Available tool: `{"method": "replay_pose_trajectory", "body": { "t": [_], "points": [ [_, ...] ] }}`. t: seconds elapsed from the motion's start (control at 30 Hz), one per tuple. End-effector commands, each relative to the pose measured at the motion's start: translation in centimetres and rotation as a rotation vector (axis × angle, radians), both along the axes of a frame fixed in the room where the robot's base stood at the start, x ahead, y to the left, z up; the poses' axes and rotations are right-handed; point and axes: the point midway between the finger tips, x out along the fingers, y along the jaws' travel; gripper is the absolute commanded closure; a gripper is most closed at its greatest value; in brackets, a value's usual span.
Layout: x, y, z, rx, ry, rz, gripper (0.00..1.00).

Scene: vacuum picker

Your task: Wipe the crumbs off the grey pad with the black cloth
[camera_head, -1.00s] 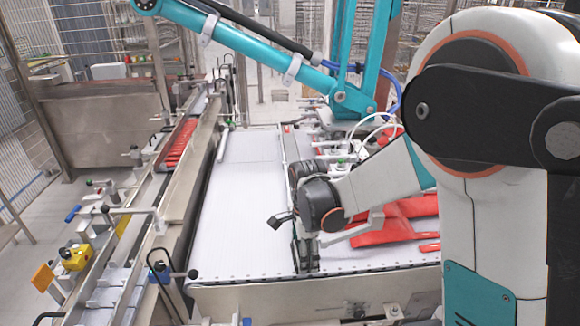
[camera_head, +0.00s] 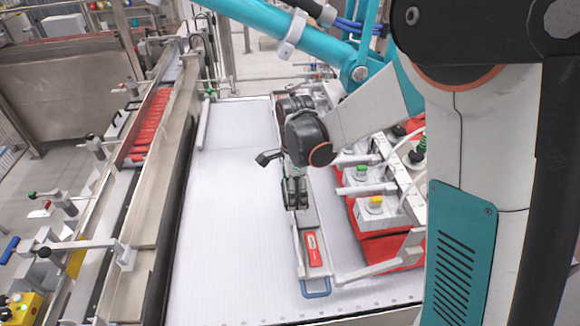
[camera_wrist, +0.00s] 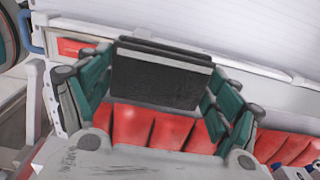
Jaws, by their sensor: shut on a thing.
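My gripper (camera_wrist: 155,100) shows large in the wrist view, its teal fingers on either side of a flat black folded piece, which I take as the black cloth (camera_wrist: 160,78). In the head view my gripper (camera_head: 295,205) points down over a narrow light tray with a blue handle. The cloth is too small or hidden to make out there. A grey strip (camera_head: 309,217) lies in that tray beside the fingers; I cannot tell whether it is the grey pad. I can make out no crumbs. Contact between cloth and tray cannot be seen.
A red labelled block (camera_head: 314,248) lies in the tray near its blue handle (camera_head: 317,291). Levers and knobs (camera_head: 375,203) and red pieces (camera_head: 385,248) stand close on the right. The white ribbed surface (camera_head: 230,220) is clear on the left. A teal beam (camera_head: 270,25) crosses behind.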

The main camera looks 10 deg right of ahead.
Motion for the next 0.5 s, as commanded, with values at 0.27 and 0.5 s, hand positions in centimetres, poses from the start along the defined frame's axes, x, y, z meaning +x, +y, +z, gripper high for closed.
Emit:
{"method": "replay_pose_trajectory", "body": {
  "t": [0.27, 0.5],
  "points": [
    [0.0, 0.0, -0.7, 0.0, 0.0, 0.0, 0.36],
    [0.0, 0.0, -2.7, 0.0, 0.0, 0.0, 0.36]
  ]
}}
